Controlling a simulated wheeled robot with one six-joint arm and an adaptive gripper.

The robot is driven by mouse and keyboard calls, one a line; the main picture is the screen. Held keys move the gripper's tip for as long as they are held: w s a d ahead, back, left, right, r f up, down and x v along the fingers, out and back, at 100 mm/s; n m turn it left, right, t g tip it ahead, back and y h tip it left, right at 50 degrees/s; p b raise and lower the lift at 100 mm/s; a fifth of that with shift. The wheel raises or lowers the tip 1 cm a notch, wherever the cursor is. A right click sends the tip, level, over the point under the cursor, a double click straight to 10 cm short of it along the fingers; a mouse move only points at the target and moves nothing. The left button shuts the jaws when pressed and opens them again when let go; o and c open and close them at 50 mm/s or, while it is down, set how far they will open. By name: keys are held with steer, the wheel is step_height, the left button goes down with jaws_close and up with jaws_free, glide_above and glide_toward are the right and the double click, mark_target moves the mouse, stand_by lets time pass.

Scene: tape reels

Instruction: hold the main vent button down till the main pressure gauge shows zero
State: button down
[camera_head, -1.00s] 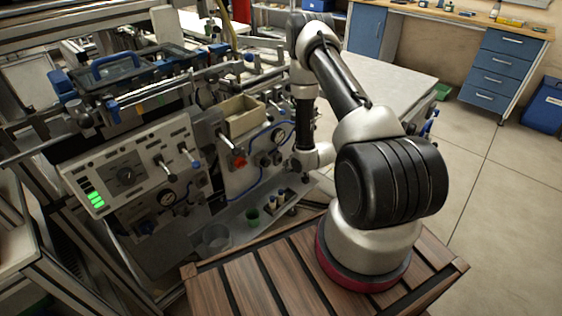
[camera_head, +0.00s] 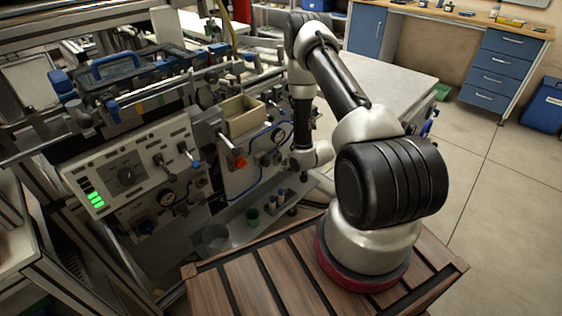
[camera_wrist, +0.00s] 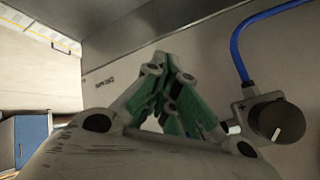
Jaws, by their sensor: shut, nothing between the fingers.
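My gripper (camera_wrist: 172,68) shows in the wrist view with its green-padded fingers drawn together, empty, in front of a pale panel. In the head view my wrist hangs by the right end of the machine front and the fingers cannot be made out. A red-orange button-like part (camera_head: 241,162) sits on the front, left of my wrist; I cannot read whether it is the main vent button.
In the wrist view a dark knob (camera_wrist: 278,120) and a blue hose (camera_wrist: 238,52) stand close to the right of my fingers. An open bin (camera_head: 240,117) sits above.

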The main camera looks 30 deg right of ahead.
steer(key=shift+w+a, duration=0.1)
steer(key=shift+w, duration=0.25)
stand_by(1.6)
steer(key=shift+s, duration=0.15)
stand_by(3.1)
steer(key=shift+s+d, duration=0.3)
steer(key=shift+s, duration=0.4)
steer(key=shift+s+d, duration=0.3)
steer(key=shift+s, duration=0.45)
steer(key=shift+s+d, duration=0.25)
steer(key=shift+s, duration=0.55)
steer(key=shift+s+d, duration=0.3)
steer(key=shift+s, duration=0.45)
